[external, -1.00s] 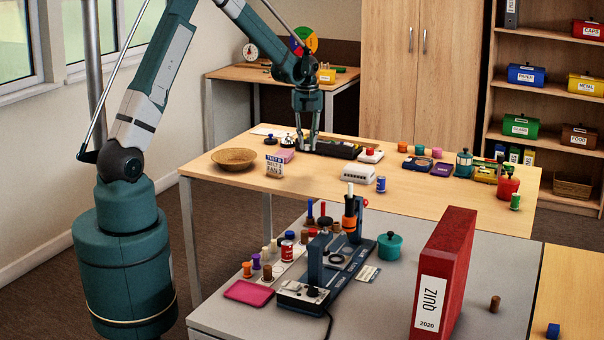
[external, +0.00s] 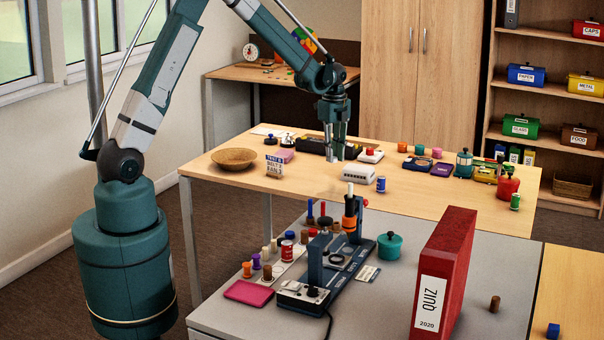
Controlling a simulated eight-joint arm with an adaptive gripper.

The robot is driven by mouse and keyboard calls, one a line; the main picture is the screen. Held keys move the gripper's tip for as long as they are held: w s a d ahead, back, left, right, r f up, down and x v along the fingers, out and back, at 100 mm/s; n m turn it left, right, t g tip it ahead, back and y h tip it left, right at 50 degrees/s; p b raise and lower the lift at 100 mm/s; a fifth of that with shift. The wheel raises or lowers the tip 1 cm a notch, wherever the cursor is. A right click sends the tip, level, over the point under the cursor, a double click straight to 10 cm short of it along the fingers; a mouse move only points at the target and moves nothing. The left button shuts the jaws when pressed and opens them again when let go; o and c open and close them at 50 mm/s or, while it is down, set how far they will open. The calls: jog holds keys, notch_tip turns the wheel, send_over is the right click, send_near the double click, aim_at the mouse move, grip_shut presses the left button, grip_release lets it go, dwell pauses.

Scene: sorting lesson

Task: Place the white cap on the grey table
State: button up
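The grey table (external: 400,300) fills the front of the external view. I cannot make out a white cap for certain. A small white cylinder (external: 350,188) stands on top of the orange and black part of a dark blue device on the grey table. Several cream pieces (external: 266,252) stand among coloured ones at that table's left. My gripper (external: 335,158) points down over the wooden table, behind a white box-like device (external: 357,179). Its fingers look close together, but whether they are shut or hold something is too small to tell.
The dark blue device (external: 335,268) stands mid-table, with a teal pot (external: 390,246) beside it. A tall red binder (external: 445,270) stands upright at right. A pink pad (external: 248,291) lies at the front left. Grey surface between device and binder is mostly clear.

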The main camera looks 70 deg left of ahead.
jog(key=w+d+f+n, duration=0.1)
jog(key=d+n, duration=1.2)
jog(key=d, duration=1.8)
jog(key=shift+w+d+f+n, duration=0.2)
jog(key=shift+w+d+n, duration=0.15)
jog(key=shift+w, duration=0.35)
jog(key=shift+a, duration=0.1)
jog(key=w+a+n, duration=0.3)
jog(key=a, duration=0.8)
jog(key=w+a+r+n+p, duration=0.1)
jog(key=w+a+n, duration=0.2)
jog(key=a, duration=0.8)
jog(key=w+a+r+n, duration=0.1)
jog(key=w+a+n, duration=0.2)
jog(key=a, duration=0.8)
jog(key=shift+w+n, duration=0.4)
jog(key=shift+n, duration=0.25)
jog(key=a+n, duration=0.4)
jog(key=a, duration=1)
jog(key=shift+s+r+p, duration=0.2)
jog(key=shift+s+p, duration=0.1)
jog(key=shift+p, duration=0.05)
jog(key=shift+f+b, duration=0.6)
jog(key=shift+f, duration=2.55)
